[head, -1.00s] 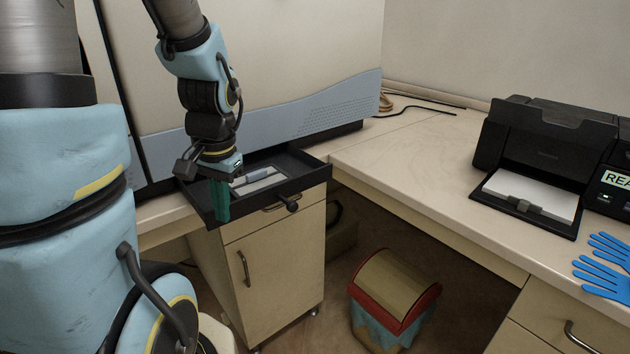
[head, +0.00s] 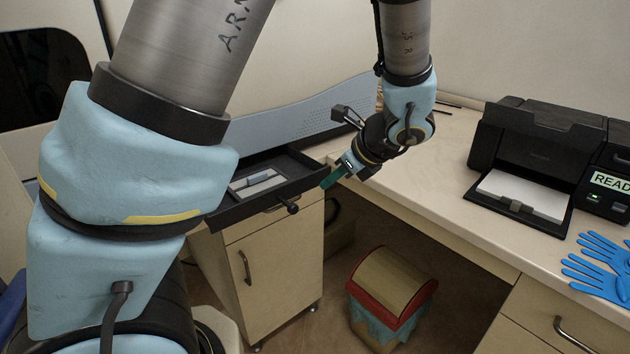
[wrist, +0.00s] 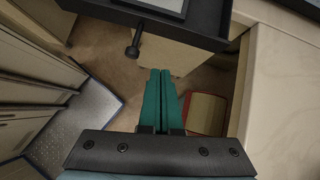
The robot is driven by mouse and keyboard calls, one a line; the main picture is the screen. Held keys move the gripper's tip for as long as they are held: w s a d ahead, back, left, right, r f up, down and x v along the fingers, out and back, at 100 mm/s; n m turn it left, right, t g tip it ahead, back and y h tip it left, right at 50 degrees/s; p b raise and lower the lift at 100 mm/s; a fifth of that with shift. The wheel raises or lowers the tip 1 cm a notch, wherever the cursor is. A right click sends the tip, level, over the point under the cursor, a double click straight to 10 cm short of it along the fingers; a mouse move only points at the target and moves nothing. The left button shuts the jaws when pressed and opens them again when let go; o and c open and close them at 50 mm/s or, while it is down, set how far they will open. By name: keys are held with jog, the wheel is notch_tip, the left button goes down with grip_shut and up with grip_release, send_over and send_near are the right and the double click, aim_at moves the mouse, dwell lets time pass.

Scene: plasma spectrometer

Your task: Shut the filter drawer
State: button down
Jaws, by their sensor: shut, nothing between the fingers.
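The filter drawer (head: 307,184) is a shallow dark tray pulled out from the base of the beige and blue-grey instrument, jutting over the cabinet. It holds a pale flat insert (head: 257,181) and has a dark knob (head: 293,208) on its front. In the wrist view the drawer (wrist: 190,27) lies across the top with its knob (wrist: 132,51) pointing toward the camera. My gripper (head: 327,183) has green fingers, pressed together and empty. It is just right of the drawer's front right corner; I cannot tell if it touches. In the wrist view the fingertips (wrist: 160,72) sit below the drawer's front edge.
A beige cabinet (head: 275,265) stands under the drawer. The worktop (head: 440,190) runs to the right, with a black printer (head: 540,150) and blue gloves (head: 600,262) on it. A red-rimmed bin (head: 392,290) stands on the floor. The space before the drawer front looks clear.

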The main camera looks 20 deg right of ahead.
jog(key=d+m+t, duration=0.1)
jog(key=d+m, duration=0.1)
jog(key=d, duration=0.1)
jog(key=p, duration=0.3)
send_near(306, 185)
notch_tip(306, 185, down, 5)
jog(key=w+a, duration=0.2)
jog(key=shift+w, duration=0.8)
jog(key=shift+a, duration=0.1)
jog(key=shift+w+a, duration=0.2)
jog(key=shift+w, duration=0.25)
jog(key=w+a, duration=0.2)
jog(key=w, duration=0.3)
jog(key=w+a, duration=0.3)
jog(key=w, duration=0.2)
jog(key=w+a, duration=0.2)
jog(key=w, duration=0.4)
jog(key=shift+a, duration=0.2)
jog(key=shift+s, duration=0.15)
